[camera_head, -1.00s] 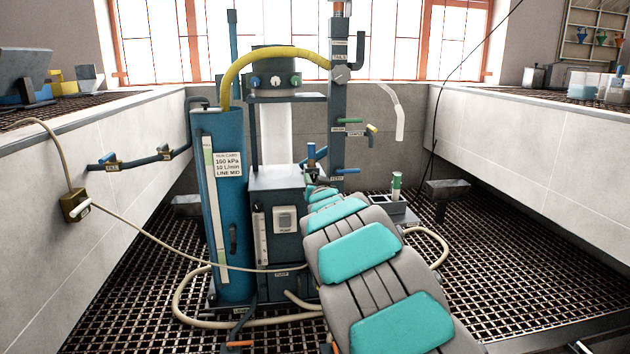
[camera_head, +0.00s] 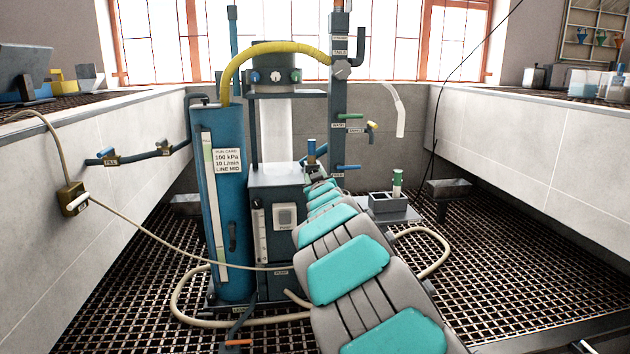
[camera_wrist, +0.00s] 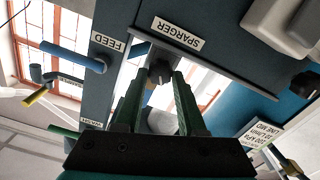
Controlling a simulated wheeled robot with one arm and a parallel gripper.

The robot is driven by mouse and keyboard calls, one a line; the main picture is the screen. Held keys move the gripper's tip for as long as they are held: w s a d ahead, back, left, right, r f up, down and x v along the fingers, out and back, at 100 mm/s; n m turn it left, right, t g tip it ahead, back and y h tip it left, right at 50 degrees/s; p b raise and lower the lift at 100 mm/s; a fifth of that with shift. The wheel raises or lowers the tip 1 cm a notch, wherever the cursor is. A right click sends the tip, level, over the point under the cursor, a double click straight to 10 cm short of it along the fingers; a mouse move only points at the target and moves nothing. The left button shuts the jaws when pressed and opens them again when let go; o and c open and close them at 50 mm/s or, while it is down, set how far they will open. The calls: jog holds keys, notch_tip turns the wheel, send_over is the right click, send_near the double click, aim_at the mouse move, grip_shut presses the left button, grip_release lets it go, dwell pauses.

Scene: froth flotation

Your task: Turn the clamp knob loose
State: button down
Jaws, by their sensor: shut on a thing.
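A dark knob (camera_wrist: 160,70), which I take to be the clamp knob, sits below the SPARGER label (camera_wrist: 177,34) in the wrist view. My gripper (camera_wrist: 159,80) has its two green fingers on either side of this knob and is shut on it. How far the knob is turned cannot be told. In the head view my gripper is small and mostly hidden behind my arm, at the front of the flotation column, and the knob cannot be made out there.
A blue FEED handle (camera_wrist: 75,55) is close beside the knob. The blue cylinder (camera_head: 222,200) with its run card (camera_head: 228,162) stands left of my arm. A tray with a green-topped vial (camera_head: 397,183) stands to the right. Hoses lie on the grating floor.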

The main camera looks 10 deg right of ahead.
jog(key=n+b, duration=0.2)
jog(key=n, duration=0.4)
jog(key=shift+n+b, duration=0.3)
jog(key=shift+n, duration=0.1)
dwell(0.3)
jog(key=c, duration=0.5)
grip_release()
